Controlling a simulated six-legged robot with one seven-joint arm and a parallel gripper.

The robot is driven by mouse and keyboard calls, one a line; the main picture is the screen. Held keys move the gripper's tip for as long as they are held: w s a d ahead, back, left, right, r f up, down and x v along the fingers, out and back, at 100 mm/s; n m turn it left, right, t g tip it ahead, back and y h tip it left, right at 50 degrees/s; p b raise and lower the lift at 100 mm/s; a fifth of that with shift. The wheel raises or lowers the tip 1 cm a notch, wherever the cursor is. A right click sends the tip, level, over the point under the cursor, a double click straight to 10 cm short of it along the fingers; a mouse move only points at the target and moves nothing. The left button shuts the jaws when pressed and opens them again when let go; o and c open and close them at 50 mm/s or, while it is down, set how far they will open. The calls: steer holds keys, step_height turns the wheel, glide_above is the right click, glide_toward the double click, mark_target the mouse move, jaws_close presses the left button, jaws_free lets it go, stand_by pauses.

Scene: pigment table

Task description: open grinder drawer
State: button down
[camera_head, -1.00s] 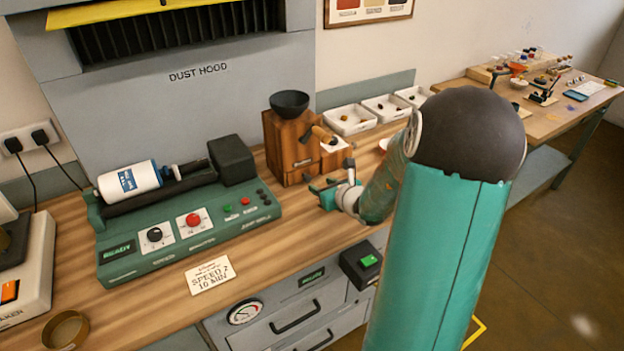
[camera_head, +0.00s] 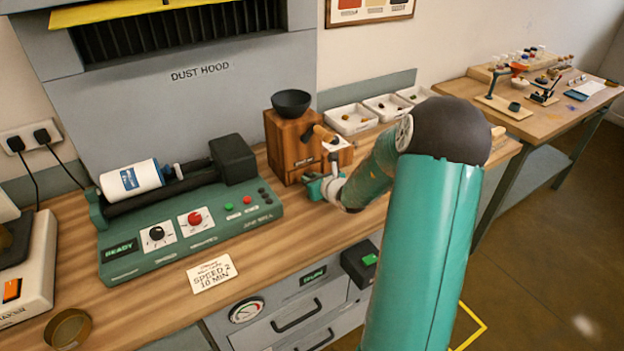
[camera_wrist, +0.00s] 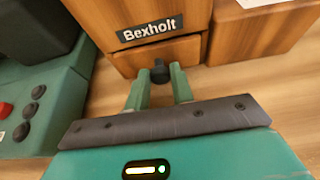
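The wooden grinder (camera_head: 292,148) stands on the bench with a black bowl-shaped hopper on top and a crank at its right. In the wrist view its body (camera_wrist: 140,14) carries a "Bexholt" label. Below the label is the drawer front (camera_wrist: 150,54), which looks shut, with a small black knob (camera_wrist: 160,72). My gripper (camera_wrist: 160,80) is at the drawer, its two green fingers apart, one on each side of the knob. Whether they touch the knob is hard to tell. In the head view my gripper (camera_head: 316,186) is low at the grinder's front.
A green jar mill (camera_head: 190,225) with a white jar stands left of the grinder. White trays (camera_head: 352,120) stand behind at the right. A handwritten card (camera_head: 212,273) lies at the bench's front. Bare wood lies before the grinder.

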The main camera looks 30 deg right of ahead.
steer(key=s, duration=0.7)
steer(key=shift+s+a, duration=0.25)
steer(key=c, duration=1.3)
jaws_free()
steer(key=shift+o, duration=0.2)
steer(key=shift+r, duration=0.1)
steer(key=v, duration=1.3)
steer(key=shift+s, duration=0.4)
